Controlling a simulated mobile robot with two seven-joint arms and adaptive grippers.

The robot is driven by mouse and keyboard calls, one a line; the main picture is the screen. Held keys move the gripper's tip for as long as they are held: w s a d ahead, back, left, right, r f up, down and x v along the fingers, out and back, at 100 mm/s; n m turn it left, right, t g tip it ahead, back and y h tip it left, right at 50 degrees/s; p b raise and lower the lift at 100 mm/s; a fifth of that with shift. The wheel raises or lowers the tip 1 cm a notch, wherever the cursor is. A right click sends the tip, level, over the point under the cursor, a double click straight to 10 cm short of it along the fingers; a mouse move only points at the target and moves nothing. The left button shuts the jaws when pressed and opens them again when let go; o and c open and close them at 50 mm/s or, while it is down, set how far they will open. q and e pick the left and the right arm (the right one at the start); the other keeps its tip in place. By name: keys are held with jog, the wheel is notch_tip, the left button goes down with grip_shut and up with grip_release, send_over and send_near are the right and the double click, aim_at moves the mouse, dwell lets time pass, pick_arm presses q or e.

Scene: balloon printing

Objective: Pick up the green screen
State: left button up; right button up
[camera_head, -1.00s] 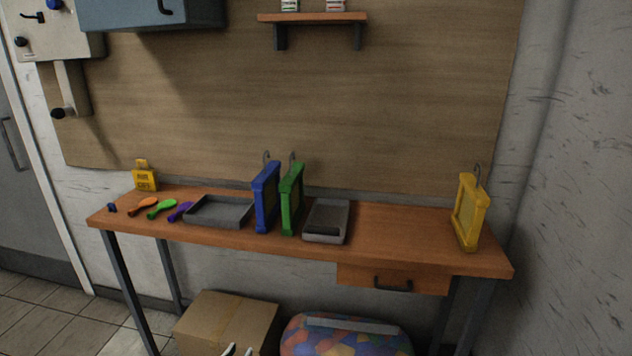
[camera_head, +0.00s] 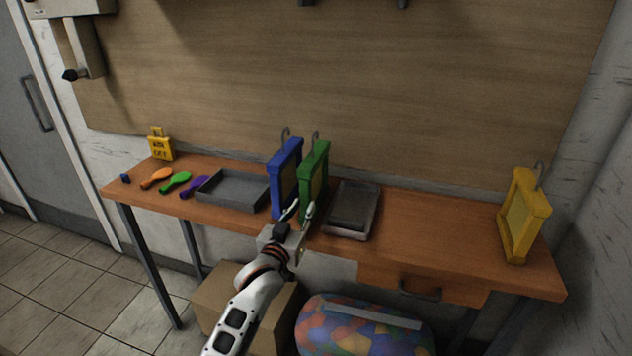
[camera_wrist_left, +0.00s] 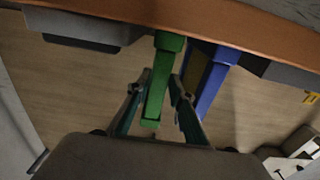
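The green screen (camera_head: 316,174) is an upright green frame on the wooden table, right beside the blue screen (camera_head: 285,177). My left gripper (camera_head: 297,212) is at the table's front edge, just in front of the two screens, with its fingers spread. In the left wrist view the green screen (camera_wrist_left: 162,82) reaches in between the two open fingers (camera_wrist_left: 158,98), and the blue screen (camera_wrist_left: 211,78) stands to the right. I cannot tell whether the fingers touch the green frame. My right gripper is in neither current view.
A grey tray (camera_head: 233,204) lies left of the blue screen, and another grey tray (camera_head: 368,226) lies right of the green one. A yellow screen (camera_head: 522,218) stands at the table's right end.

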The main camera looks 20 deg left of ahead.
pick_arm(q)
jog(key=w, duration=0.6)
jog(key=shift+w+d+b, duration=0.15)
jog(key=shift+w+b, duration=0.15)
grip_shut()
jog(key=shift+r, duration=0.1)
